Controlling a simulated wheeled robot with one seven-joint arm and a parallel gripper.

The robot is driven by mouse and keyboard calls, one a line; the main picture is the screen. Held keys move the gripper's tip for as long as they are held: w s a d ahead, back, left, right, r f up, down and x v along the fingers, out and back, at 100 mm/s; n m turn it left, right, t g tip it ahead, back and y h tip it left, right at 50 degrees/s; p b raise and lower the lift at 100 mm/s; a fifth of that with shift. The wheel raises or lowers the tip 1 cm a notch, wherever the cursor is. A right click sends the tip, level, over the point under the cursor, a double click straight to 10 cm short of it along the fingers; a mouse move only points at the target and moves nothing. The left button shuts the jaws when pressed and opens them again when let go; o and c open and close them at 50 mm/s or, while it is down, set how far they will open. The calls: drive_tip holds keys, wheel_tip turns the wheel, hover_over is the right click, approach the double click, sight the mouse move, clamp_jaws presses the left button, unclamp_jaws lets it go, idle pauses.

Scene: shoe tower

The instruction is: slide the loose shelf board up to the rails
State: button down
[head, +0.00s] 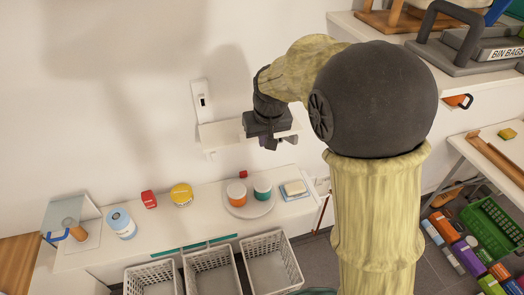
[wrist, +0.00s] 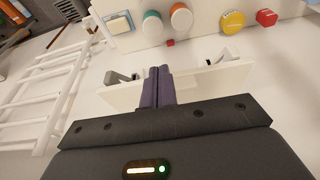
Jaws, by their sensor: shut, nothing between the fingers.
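A white board (head: 222,133) sits against the wall below a light switch, with small brackets under it. My gripper (head: 274,144) is at its right part in the head view and covers some of it. In the wrist view the board (wrist: 215,82) spans behind my shut fingers (wrist: 158,72), which are empty and overlap its middle. I cannot tell whether they touch it. A grey bracket (wrist: 118,77) and a pale bracket (wrist: 230,55) show at the board's far edge; I cannot tell if these are the rails.
A white wall shelf (head: 160,215) below holds jars on a round tray (head: 249,207), a yellow tin (head: 181,194) and a blue-and-white can (head: 121,224). White baskets (head: 270,262) stand below it. A white ladder-like rack (wrist: 40,105) is left in the wrist view.

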drive_tip(key=v, duration=0.3)
idle(0.4)
drive_tip(key=s+d+f+m+b, duration=0.1)
drive_tip(key=s+d+f+m, duration=0.1)
drive_tip(key=s+d+f, duration=0.3)
drive_tip(key=s+d+f+m+h+b, duration=0.1)
drive_tip(key=s+d+f, duration=0.5)
drive_tip(key=s+d, duration=0.6)
drive_tip(key=shift+d+f+m+g, duration=0.35)
drive_tip(key=shift+d+m, duration=0.15)
drive_tip(key=shift+d, duration=0.1)
